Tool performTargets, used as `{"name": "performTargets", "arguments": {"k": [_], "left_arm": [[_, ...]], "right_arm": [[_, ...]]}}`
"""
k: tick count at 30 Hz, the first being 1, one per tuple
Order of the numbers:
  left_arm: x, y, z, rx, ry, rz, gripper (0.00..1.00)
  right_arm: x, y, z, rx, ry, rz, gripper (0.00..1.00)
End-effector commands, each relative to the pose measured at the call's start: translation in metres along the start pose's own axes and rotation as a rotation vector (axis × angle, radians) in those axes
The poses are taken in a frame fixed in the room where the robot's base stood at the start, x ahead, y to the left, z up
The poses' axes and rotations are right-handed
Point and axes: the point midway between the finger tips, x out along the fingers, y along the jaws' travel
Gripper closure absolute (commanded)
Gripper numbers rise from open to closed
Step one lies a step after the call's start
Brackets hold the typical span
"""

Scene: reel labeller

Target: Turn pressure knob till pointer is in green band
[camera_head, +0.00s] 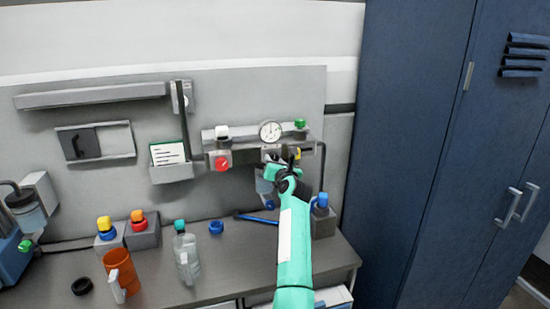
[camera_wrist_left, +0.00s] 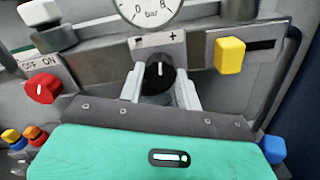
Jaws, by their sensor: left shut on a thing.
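The black pressure knob (camera_wrist_left: 158,77) with a white mark shows in the left wrist view under a panel marked minus and plus. My left gripper (camera_wrist_left: 160,92) is shut on it, with one pale finger at each side. The white mark points nearly straight up. The round pressure gauge (camera_head: 271,132) is above my gripper in the head view. Its lower dial (camera_wrist_left: 150,8) shows in the wrist view, cut off by the top edge. Its pointer and green band cannot be made out. In the head view my left gripper (camera_head: 283,166) largely hides the knob. My right gripper is not in view.
A red OFF/ON switch (camera_wrist_left: 41,88) is left of the knob and a yellow block (camera_wrist_left: 230,55) right of it. A green knob (camera_head: 300,123) is at the upper right. A bottle (camera_head: 186,256) and an orange mug (camera_head: 121,273) stand on the bench.

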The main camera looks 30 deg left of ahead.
Motion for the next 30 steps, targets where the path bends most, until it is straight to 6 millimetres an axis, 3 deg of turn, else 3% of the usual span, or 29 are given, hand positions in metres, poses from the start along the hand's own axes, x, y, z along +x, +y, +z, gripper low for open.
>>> {"name": "performTargets", "arguments": {"k": [1, 15, 30], "left_arm": [[0.0, 0.003, 0.005, 0.04, 0.002, -0.001, 0.89], [0.0, 0.004, 0.007, 0.477, 0.002, -0.002, 0.89], [0.0, 0.004, 0.004, 0.858, 0.001, -0.001, 0.89]], "right_arm": [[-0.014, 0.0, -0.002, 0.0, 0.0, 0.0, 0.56], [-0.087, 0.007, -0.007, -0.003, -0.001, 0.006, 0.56], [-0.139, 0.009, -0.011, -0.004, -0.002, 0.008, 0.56]]}}
